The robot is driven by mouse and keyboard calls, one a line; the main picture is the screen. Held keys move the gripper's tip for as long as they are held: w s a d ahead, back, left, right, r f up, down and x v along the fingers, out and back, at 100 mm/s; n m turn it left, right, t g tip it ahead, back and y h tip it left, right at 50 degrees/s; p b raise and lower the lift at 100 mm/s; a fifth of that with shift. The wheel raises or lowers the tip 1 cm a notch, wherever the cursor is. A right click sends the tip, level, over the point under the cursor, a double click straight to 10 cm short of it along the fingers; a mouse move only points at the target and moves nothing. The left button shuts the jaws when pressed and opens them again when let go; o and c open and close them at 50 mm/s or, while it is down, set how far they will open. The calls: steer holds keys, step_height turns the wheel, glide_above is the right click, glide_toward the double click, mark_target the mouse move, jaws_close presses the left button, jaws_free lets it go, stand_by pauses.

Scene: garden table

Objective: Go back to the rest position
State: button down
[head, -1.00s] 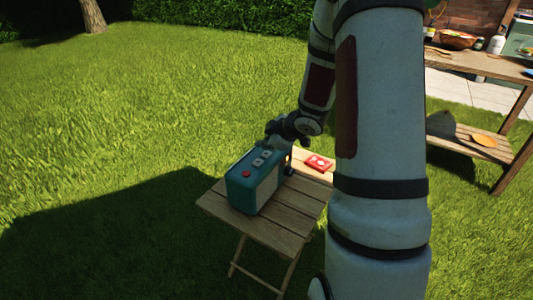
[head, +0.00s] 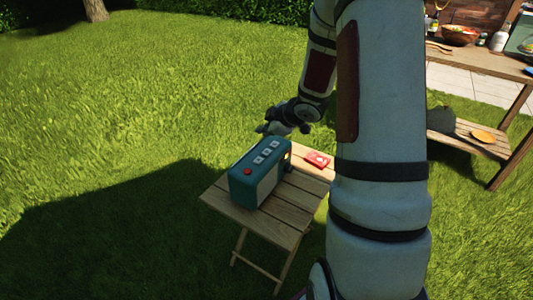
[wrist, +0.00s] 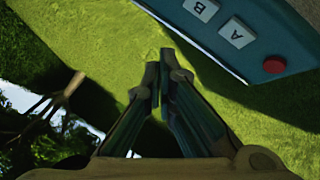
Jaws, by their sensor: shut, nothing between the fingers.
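My gripper (head: 268,128) is shut and empty, raised in the air just above and behind the teal box on the small folding table (head: 272,228). In the wrist view my gripper's fingertips (wrist: 159,75) are together over grass. The teal box (head: 259,174) has a red button and several pale keys on top. It also shows in the wrist view (wrist: 225,58), at the upper right, with keys marked A and B and the red button. The gripper and the box look apart.
A small red item (head: 317,159) lies on the folding table right of the box. A larger wooden table (head: 480,60) with a bowl (head: 459,36), bottles and a lower shelf stands at the upper right. Open lawn lies to the left.

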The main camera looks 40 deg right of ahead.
stand_by(0.4)
steer(key=s+a+r+m+g+h, duration=0.2)
steer(key=s+a+r+m, duration=0.1)
steer(key=s+r, duration=0.4)
steer(key=s+a+r+m+g+h, duration=0.25)
steer(key=s+r, duration=0.25)
steer(key=r, duration=0.3)
steer(key=s+a+r+m+g+y, duration=0.1)
steer(key=s+a+m+g+y, duration=0.1)
steer(key=s+a, duration=0.9)
steer(key=s+a+r+m+g+y, duration=0.15)
steer(key=s+a, duration=0.55)
steer(key=s, duration=0.8)
step_height(320, 180, up, 18)
steer(key=t+p, duration=0.3)
steer(key=p, duration=1.3)
steer(key=shift+y+p, duration=0.35)
steer(key=shift+y, duration=0.05)
steer(key=shift+w+d+f, duration=0.1)
steer(key=shift+w, duration=0.05)
